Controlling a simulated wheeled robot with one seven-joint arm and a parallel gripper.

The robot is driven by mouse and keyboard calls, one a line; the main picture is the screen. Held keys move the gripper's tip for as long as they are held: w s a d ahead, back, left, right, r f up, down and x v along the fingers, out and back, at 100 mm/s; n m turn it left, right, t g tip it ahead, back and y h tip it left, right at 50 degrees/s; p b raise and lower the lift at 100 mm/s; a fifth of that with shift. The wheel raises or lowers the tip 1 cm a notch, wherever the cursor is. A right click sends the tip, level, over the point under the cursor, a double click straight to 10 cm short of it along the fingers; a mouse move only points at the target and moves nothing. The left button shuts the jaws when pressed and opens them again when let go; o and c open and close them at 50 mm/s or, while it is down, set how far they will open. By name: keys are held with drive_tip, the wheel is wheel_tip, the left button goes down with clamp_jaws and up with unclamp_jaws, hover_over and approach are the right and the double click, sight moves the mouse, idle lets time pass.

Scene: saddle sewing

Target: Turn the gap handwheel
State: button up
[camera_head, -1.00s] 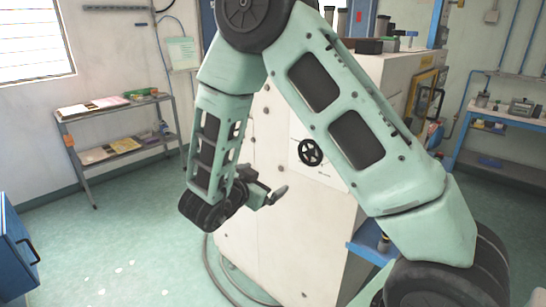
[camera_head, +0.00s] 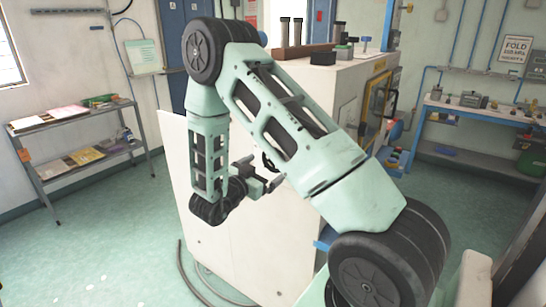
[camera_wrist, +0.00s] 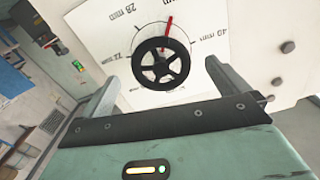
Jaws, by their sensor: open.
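The gap handwheel (camera_wrist: 160,68), a small black spoked wheel, sits on a white dial plate (camera_wrist: 110,40) on the machine's side. A red pointer (camera_wrist: 168,25) rises above it, between the 28 mm and 40 mm marks. In the head view the handwheel (camera_head: 268,162) is mostly hidden behind my arm and gripper. My gripper (camera_wrist: 162,71) is open and empty. In the wrist view its fingers appear on either side of the handwheel; I cannot tell the remaining distance. It also shows in front of the machine in the head view (camera_head: 260,172).
The white machine cabinet (camera_head: 240,245) has a yellow-framed opening (camera_head: 376,100) on its right side. A grey shelf (camera_head: 70,118) stands at left and a blue bench (camera_head: 470,108) at right. Cables (camera_head: 182,270) lie by the cabinet's base. The floor at left is clear.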

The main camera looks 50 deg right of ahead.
sight(271, 163)
drive_tip(key=shift+w+d+p, duration=0.2)
drive_tip(key=shift+d+p, duration=0.45)
drive_tip(key=shift+d, duration=1.9)
drive_tip(key=c, duration=1)
